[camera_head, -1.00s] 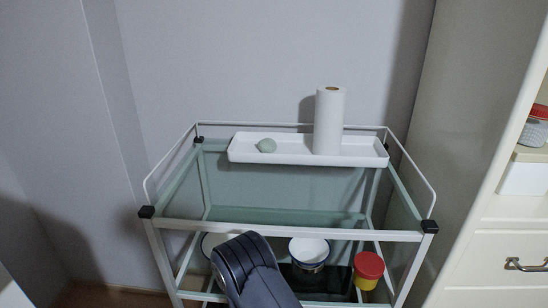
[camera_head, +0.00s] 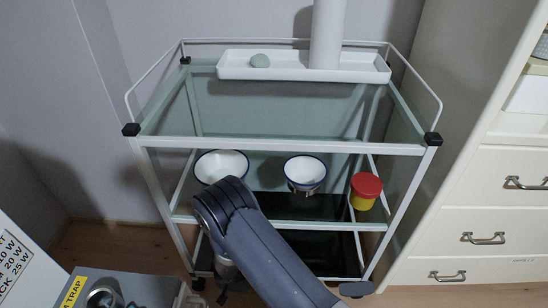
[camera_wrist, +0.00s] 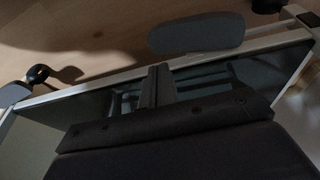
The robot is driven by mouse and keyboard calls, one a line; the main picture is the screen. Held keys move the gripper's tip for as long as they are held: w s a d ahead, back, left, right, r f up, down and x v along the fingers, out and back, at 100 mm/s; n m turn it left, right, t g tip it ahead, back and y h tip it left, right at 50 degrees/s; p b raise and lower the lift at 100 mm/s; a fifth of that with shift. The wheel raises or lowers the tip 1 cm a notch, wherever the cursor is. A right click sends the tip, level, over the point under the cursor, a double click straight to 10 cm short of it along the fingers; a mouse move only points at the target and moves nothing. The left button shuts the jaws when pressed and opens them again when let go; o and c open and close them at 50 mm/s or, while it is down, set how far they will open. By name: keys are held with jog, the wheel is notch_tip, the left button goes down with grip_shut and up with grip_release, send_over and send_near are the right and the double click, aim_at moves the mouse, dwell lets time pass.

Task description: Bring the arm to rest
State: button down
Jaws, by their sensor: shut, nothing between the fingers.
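My arm (camera_head: 275,250) reaches up from the bottom edge in the head view and bends over at a dark joint in front of the white trolley (camera_head: 290,146). Its far end drops down behind the bend, and the fingers are not clear there. In the wrist view my gripper (camera_wrist: 158,72) points at the floor and the trolley's low frame. Its two dark fingers are together with nothing between them. I cannot tell whether it touches the trolley.
Two bowls (camera_head: 221,165) (camera_head: 305,171) and a red-lidded yellow tub (camera_head: 366,190) stand below. Drawers (camera_head: 480,215) are at right; a grey box (camera_head: 140,288) is bottom left.

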jog(key=v, duration=0.1)
jog(key=p+v, duration=0.2)
jog(key=v, duration=0.1)
jog(key=shift+w+a, duration=0.2)
jog(key=shift+a, duration=0.05)
jog(key=shift+f, duration=0.1)
